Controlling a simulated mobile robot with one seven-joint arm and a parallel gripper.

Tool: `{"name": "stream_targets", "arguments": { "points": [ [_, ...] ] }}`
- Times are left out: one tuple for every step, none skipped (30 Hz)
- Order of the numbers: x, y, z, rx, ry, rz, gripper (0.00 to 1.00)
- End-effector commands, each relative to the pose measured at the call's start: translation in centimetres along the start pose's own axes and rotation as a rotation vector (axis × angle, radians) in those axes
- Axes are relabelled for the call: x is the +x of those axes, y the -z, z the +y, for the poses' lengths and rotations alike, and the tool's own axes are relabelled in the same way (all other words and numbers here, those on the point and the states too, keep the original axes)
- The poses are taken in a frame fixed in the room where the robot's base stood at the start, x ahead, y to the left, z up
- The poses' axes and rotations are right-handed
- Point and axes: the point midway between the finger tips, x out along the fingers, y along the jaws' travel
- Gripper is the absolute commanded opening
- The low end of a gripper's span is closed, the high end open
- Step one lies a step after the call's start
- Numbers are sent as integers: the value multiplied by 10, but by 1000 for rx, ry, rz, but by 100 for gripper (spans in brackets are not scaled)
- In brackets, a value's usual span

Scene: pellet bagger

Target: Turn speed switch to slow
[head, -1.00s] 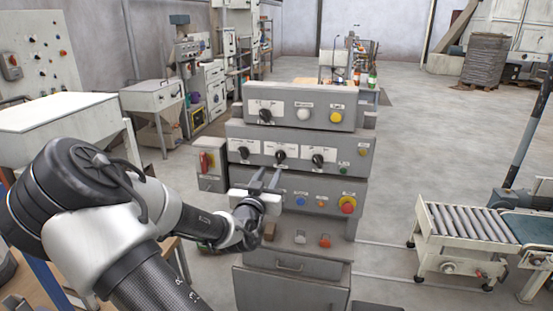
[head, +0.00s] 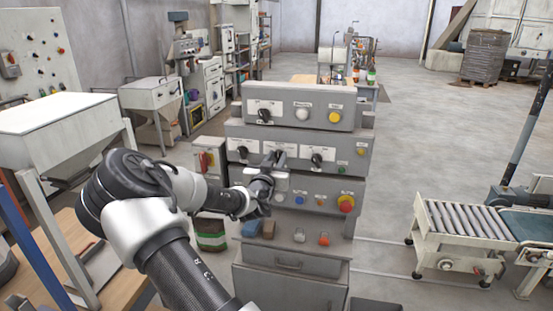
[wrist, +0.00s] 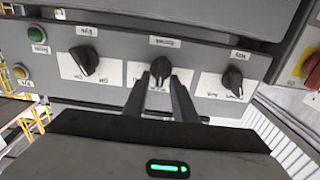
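Three black rotary switches sit in a row on the grey middle panel (head: 338,148): a left one (head: 242,153), a middle one mostly hidden behind my gripper in the head view, and a right one (head: 317,160). The labels are too small to read surely, so I cannot tell which is the speed switch. My gripper (head: 269,160) is at the middle switch. In the upside-down wrist view, the fingers (wrist: 168,72) stand apart with the middle switch (wrist: 162,47) at their tips. I cannot tell whether they touch it.
The upper panel (head: 320,106) carries another black switch, a white button and a yellow button. A red emergency button (head: 346,203) is on the lower panel. A grey box with a red switch (head: 204,160) stands left. Open floor lies right of the console.

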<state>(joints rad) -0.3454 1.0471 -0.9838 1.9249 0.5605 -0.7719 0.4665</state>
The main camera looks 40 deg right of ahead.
Motion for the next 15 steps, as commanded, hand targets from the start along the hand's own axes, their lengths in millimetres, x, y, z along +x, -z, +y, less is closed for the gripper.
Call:
{"name": "stream_targets", "arguments": {
  "points": [
    [0,0,0,0,0,0,15],
    [0,0,0,0,0,0,10],
    [0,0,0,0,0,0,4],
    [0,0,0,0,0,0,0],
    [0,0,0,0,0,0,0],
    [0,0,0,0,0,0,0],
    [0,0,0,0,0,0,0],
    [0,0,0,0,0,0,0],
    [0,0,0,-2,0,0,0],
    [0,0,0,-3,0,0,0],
    [0,0,0,-6,0,0,0],
    [0,0,0,-12,0,1,0],
    [0,-1,0,-17,0,1,0],
    [0,-1,0,-24,0,1,0],
    [0,-1,-1,-36,0,1,0]
  ]
}}
